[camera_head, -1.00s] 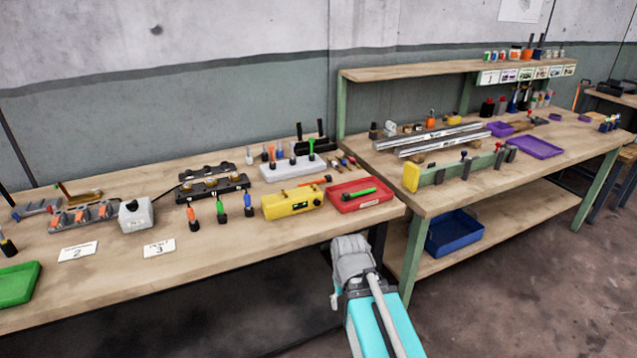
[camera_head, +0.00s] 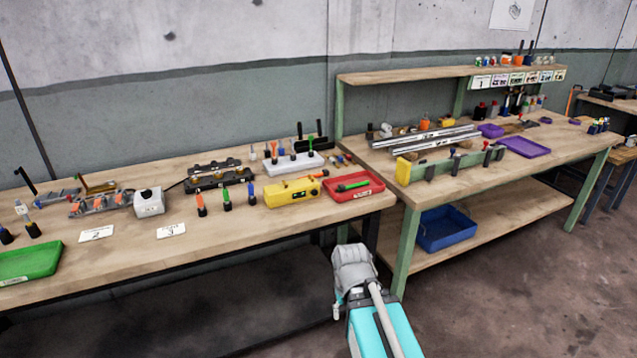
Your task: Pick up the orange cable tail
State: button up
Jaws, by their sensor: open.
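An orange-tipped piece (camera_head: 201,205), which looks like the orange cable tail, stands upright in a small black holder on the left workbench (camera_head: 270,228). A green-tipped piece (camera_head: 227,200) and a blue-tipped piece (camera_head: 251,195) stand in a row to its right, in similar holders. My arm's grey joint (camera_head: 352,268) and turquoise link are low in the picture, in front of the bench and to the right of the orange piece. No gripper fingers can be made out there. My arm is well apart from the orange piece.
A yellow device (camera_head: 292,193) and a red tray (camera_head: 368,193) lie right of the row. A white box (camera_head: 149,203) and number cards are left, with a green tray (camera_head: 30,262) beyond. A second bench (camera_head: 400,185) with a blue bin (camera_head: 446,230) stands right. Bare wood lies before the row.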

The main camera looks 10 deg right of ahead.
aim_at(325, 173)
jog(key=k, duration=0.15)
jog(key=z, duration=2)
jog(key=i, duration=2.05)
jog(key=u, duration=0.05)
